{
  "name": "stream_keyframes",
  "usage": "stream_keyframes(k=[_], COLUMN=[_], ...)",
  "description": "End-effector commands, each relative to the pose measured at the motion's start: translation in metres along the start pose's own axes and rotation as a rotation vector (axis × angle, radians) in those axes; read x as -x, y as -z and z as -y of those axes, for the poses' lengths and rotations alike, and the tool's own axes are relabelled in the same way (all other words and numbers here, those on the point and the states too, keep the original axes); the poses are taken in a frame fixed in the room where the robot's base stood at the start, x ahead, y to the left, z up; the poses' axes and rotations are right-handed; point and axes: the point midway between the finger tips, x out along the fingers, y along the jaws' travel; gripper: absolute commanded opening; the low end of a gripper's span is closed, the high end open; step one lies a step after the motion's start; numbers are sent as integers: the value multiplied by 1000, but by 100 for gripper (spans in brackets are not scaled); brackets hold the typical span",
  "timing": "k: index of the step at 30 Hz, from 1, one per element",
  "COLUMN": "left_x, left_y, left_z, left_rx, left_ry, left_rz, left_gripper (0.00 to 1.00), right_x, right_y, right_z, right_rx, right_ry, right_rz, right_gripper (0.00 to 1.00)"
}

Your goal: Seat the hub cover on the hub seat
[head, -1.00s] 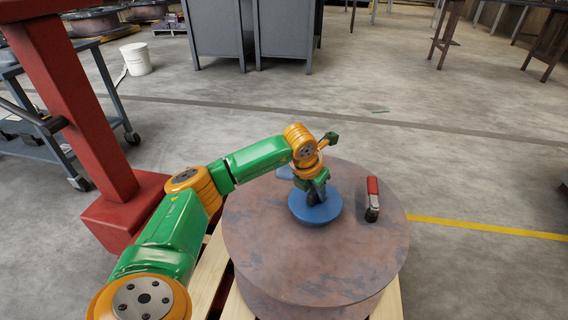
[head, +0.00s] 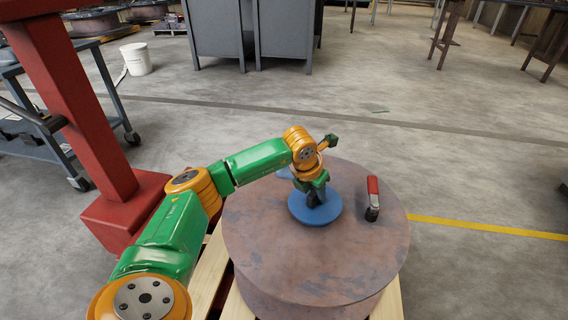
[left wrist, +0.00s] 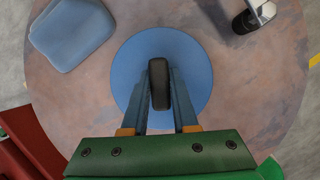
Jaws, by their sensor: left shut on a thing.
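The hub cover is a blue disc (head: 328,212) with a dark upright grip (left wrist: 158,84) at its middle. My left gripper (head: 314,194) is shut on that grip from above; in the left wrist view its two fingers (left wrist: 159,100) press on both sides of it. The cover is over the upper middle part of the rusty reel's round top (head: 300,260) and looks about level. The hub seat is not visible; the cover hides what lies under it. I cannot tell whether the cover touches the reel. My right gripper is not in view.
A flat blue-grey piece (left wrist: 72,33) lies on the reel to the left. The reel rests on a wooden pallet (head: 212,275). A red post (head: 75,100) rises at the left.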

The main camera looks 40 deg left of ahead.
Motion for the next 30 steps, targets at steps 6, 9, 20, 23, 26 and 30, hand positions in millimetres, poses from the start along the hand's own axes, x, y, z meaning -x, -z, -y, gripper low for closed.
stream_keyframes(k=[6,9,20,23,26,30], left_x=[-1,-1,-1,-1,-1,-1], left_y=[1,1,1,1,1,1], left_z=[0,0,0,0,0,0], left_rx=[0,0,-1,-1,0,0], left_ry=[0,1,0,0,0,0], left_rz=[-2,-3,-4,-4,-3,-3], left_gripper=[0,0,0,32,59,62], right_x=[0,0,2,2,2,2], right_y=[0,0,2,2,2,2], right_z=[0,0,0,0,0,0], right_rx=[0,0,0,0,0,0], right_ry=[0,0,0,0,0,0], right_rz=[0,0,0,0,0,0], right_gripper=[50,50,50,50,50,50])
